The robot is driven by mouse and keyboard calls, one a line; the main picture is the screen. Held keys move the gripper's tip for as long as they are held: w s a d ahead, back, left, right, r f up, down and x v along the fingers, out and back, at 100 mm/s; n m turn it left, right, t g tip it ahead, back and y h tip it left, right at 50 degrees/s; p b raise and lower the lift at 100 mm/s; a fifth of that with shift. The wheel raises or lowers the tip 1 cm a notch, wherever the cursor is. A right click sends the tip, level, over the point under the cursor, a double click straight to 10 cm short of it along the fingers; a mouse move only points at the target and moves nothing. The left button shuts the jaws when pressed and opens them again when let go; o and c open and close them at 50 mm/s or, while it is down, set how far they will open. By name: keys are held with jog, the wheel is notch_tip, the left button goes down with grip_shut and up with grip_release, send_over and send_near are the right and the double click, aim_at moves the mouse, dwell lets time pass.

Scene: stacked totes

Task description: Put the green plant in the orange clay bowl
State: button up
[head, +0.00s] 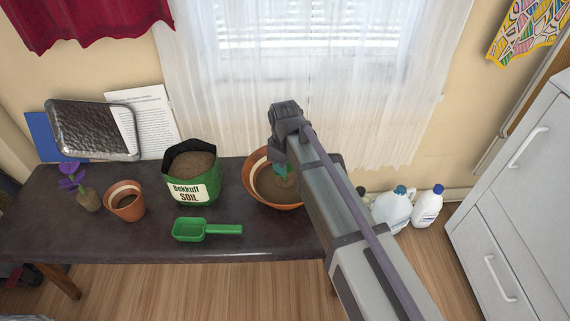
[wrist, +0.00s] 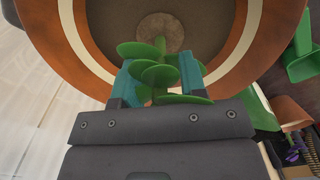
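The green plant (wrist: 160,74) has round leaves and a thin stem above a brown root ball (wrist: 160,32). It stands over the inside of the orange clay bowl (head: 250,177), whose rim also shows in the wrist view (wrist: 72,42). I cannot tell whether the root ball touches the soil. My gripper (wrist: 160,66) points down over the bowl, its teal fingers on either side of the leaves with a gap between them. The leaves hide any contact, so I cannot tell if it grips. In the head view my gripper (head: 281,170) partly hides the plant.
Left of the bowl stand a soil bag (head: 191,192), a green scoop (head: 190,230), a small clay pot (head: 125,205) and a purple plant (head: 88,200). A metal tray (head: 92,130) leans at the back left. White bottles (head: 392,212) stand right of the table.

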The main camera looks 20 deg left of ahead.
notch_tip(320, 180, up, 13)
jog(key=p, duration=1.2)
jog(key=shift+f+p, duration=0.2)
jog(key=shift+p, duration=0.1)
jog(key=shift+f, duration=0.15)
jog(key=s+d+m, duration=0.3)
jog(key=d+m, duration=0.1)
jog(key=d, duration=0.7)
jog(key=s+d+m, duration=0.4)
jog(key=d+m, duration=0.1)
jog(key=d, duration=0.7)
jog(key=s+d+m, duration=0.3)
jog(key=d+m, duration=0.1)
jog(key=d, duration=0.7)
jog(key=shift+s+d+m, duration=0.25)
jog(key=shift+d+m, duration=0.05)
jog(key=shift+m, duration=0.1)
notch_tip(320, 180, up, 20)
jog(key=p, duration=2)
jog(key=shift+r, duration=0.2)
